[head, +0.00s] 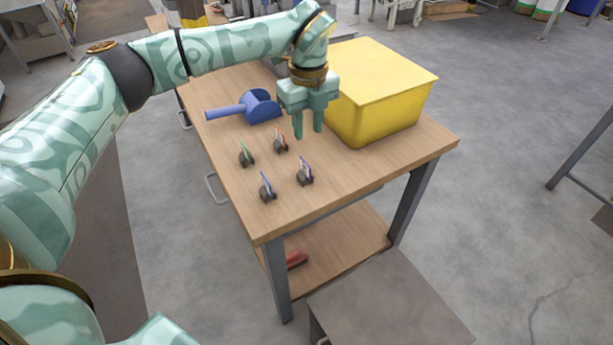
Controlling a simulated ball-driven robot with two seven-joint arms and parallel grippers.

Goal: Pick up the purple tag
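The purple tag (306,168) stands upright in a small dark holder on the wooden table, nearest the right of a small group of tags. A blue tag (266,186), a green tag (246,151) and an orange tag (279,139) stand near it in similar holders. My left gripper (308,133) points down above the table, behind the purple tag in the head view and apart from it. Its two fingers are spread with nothing between them. My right gripper is not in view.
A yellow bin (384,97) stands on the table just right of my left gripper. A blue scoop (248,107) lies at the table's left. The wooden table's (345,185) front right is clear. A red object (296,259) lies on the lower shelf.

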